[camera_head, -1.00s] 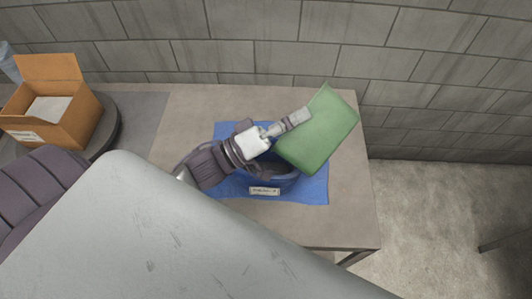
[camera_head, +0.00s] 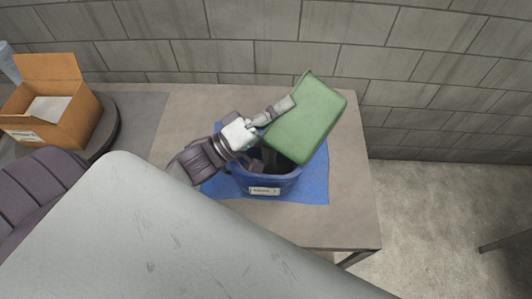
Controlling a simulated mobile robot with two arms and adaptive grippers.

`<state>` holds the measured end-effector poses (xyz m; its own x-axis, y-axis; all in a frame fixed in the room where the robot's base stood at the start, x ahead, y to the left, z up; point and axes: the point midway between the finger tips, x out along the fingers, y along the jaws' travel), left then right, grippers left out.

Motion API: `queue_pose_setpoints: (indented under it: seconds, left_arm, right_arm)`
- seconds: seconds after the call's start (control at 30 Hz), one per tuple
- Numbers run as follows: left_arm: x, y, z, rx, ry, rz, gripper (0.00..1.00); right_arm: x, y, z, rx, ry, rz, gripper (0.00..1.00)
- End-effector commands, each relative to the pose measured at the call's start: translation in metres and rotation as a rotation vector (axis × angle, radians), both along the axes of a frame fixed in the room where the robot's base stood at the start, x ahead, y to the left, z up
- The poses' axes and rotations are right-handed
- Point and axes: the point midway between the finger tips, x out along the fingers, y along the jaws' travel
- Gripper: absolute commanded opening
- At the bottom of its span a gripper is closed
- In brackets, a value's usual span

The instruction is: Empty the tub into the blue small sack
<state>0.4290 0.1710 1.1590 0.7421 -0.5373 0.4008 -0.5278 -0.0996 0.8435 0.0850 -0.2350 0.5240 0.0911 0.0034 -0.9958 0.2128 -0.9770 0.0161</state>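The green tub (camera_head: 308,117) is held tilted above the blue small sack (camera_head: 270,182), with its underside and side facing the camera. My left gripper (camera_head: 279,110) is shut on the tub's left edge. The sack stands on a blue mat (camera_head: 316,184) on the table and has a white label on its front. Its dark opening shows below and left of the tub, with some dark or greyish shapes inside that I cannot make out. The tub's mouth and contents are hidden. My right gripper is not in view.
An open cardboard box (camera_head: 52,103) stands on a dark round stand (camera_head: 104,134) at the left. The grey-brown table (camera_head: 346,222) is bare around the mat. A block wall (camera_head: 230,40) runs behind. My own large grey arm link covers the lower left.

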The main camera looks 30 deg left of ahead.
Motion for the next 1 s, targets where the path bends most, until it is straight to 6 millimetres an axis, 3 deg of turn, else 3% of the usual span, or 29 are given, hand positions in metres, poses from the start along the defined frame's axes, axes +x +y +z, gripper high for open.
queue_pose_setpoints:
  seconds: [0.37, 1.0]
  left_arm:
    - [-0.001, -0.004, 0.001, 0.024, -0.007, -0.001, 0.0]
    - [0.001, 0.007, 0.002, -0.048, 0.004, 0.0, 0.0]
  right_arm:
    - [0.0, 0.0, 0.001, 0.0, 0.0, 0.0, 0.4]
    - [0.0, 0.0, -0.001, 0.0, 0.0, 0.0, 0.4]
